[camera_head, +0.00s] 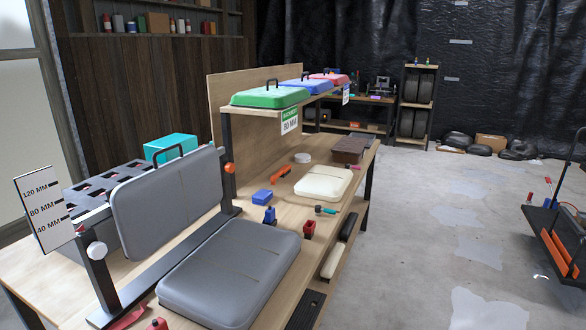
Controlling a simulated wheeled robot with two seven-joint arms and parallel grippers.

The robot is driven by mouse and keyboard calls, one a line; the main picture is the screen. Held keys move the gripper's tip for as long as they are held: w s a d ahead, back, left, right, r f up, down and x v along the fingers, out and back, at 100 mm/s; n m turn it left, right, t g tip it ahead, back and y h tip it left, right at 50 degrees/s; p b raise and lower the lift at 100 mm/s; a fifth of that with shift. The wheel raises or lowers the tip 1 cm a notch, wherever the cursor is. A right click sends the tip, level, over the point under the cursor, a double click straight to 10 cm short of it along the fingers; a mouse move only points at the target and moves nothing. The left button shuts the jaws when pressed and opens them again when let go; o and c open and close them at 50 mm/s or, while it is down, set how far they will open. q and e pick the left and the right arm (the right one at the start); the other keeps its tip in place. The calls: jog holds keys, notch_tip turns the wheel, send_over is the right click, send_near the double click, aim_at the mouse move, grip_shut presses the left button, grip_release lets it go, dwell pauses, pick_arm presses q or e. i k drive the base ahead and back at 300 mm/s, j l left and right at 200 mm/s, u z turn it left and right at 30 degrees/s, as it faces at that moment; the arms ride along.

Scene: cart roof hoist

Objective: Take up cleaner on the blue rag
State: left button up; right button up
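A small blue flat-topped piece (262,197), which looks like a folded blue rag, lies on the wooden bench behind the grey padded panel. I cannot tell from here whether any cleaner is on it. No cleaner container can be told for certain. A small dark blue upright item (269,215) stands just in front of the blue piece, and I cannot tell what it is. Neither of my grippers is in view.
A grey cushion-like panel (228,275) lies on the bench front and another (168,203) stands in a frame. A cream panel (322,183), a red item (309,229) and an orange tool (281,173) lie nearby. A shelf with a green lid (270,97) overhangs the bench. The floor at right is mostly open.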

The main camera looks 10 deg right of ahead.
aim_at(262, 196)
jog(key=i+l, duration=0.2)
jog(key=l, duration=0.15)
jog(key=i+l+u, duration=0.1)
jog(key=i+l, duration=0.15)
jog(key=l, duration=0.15)
jog(key=i+l, duration=0.2)
jog(key=l, duration=0.15)
jog(key=i+l+u, duration=0.1)
jog(key=l, duration=0.3)
jog(key=i+l+u, duration=0.1)
jog(key=i+l, duration=0.2)
jog(key=l, duration=0.1)
